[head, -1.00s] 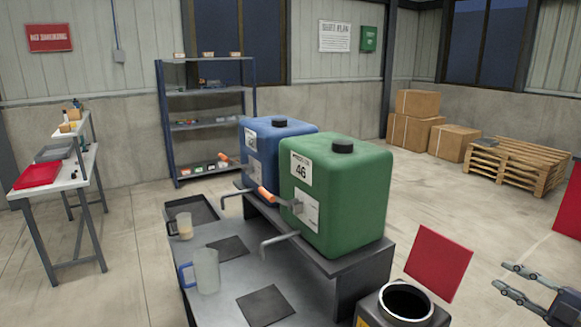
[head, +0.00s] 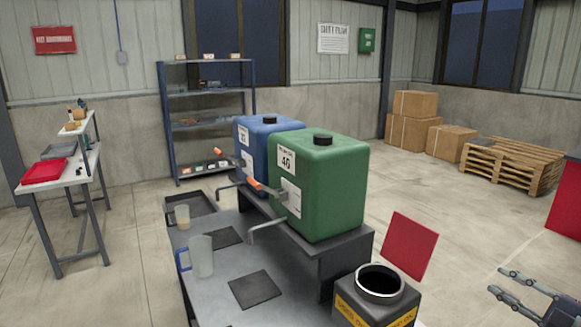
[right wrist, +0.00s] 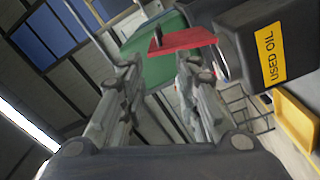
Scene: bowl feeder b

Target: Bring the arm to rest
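My right gripper (head: 520,292) is at the lower right of the head view, out over the floor and apart from everything. Its two fingers are spread with nothing between them. In the right wrist view the fingers of my right gripper (right wrist: 160,80) also stand apart and empty. Beyond them show a red panel (right wrist: 183,41), the green tank (right wrist: 155,68) and the dark "USED OIL" container (right wrist: 240,70). My left gripper is in neither view.
A pallet (head: 510,165) lies far right. Floor beside my right gripper is clear.

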